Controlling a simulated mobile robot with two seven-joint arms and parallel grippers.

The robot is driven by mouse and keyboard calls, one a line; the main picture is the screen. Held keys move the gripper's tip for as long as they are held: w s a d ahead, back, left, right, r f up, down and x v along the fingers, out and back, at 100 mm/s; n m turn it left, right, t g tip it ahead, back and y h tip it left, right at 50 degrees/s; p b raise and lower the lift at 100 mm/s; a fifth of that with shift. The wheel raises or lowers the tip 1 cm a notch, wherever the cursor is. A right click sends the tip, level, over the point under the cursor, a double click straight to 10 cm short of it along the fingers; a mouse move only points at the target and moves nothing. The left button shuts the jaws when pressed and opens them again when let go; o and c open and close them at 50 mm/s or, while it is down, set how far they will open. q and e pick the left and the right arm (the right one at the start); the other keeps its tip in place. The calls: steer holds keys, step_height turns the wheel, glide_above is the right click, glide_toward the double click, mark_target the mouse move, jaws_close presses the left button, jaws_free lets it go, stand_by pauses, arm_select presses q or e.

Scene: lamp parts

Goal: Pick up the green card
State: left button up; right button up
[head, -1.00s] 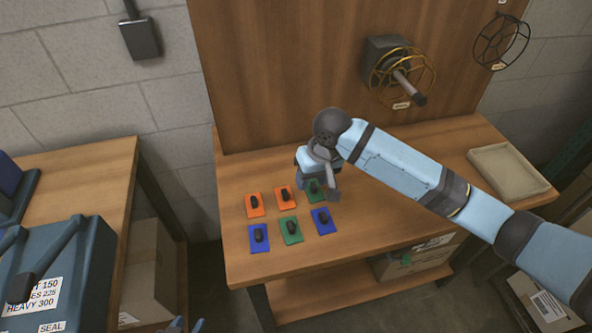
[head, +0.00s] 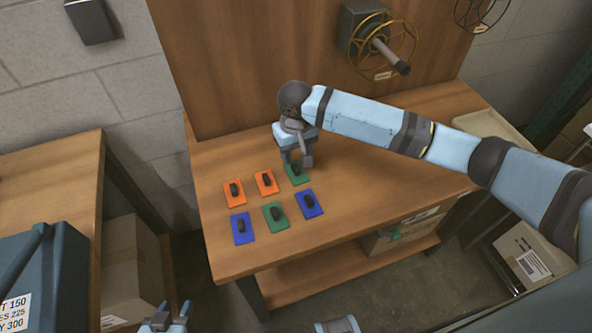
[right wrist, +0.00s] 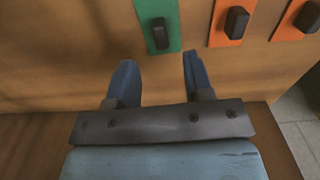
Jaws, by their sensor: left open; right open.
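Two green cards with dark knobs lie on the wooden table. The upper green card (head: 298,178) is at the right end of the back row, partly hidden by my right gripper. The other green card (head: 275,219) is in the middle of the front row. My right gripper (head: 297,162) is open and empty, just behind the upper green card. In the right wrist view a green card (right wrist: 173,18) with its knob lies ahead of the open fingers (right wrist: 158,75). My left gripper (head: 168,318) is open at the bottom edge, away from the table.
Orange cards (head: 232,199) lie to the left in the back row. Blue cards (head: 242,237) flank the front green card. A wall-mounted reel (head: 385,42) juts out behind the table (head: 370,190). A shallow tray (head: 480,130) sits at the table's right end.

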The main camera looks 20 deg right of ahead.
mark_target(294, 161)
steer(key=f, duration=0.4)
steer(key=shift+w+a+f, duration=0.1)
steer(key=shift+w+f, duration=0.1)
steer(key=shift+f, duration=0.15)
jaws_close()
step_height(294, 161, up, 20)
steer(key=p, duration=0.1)
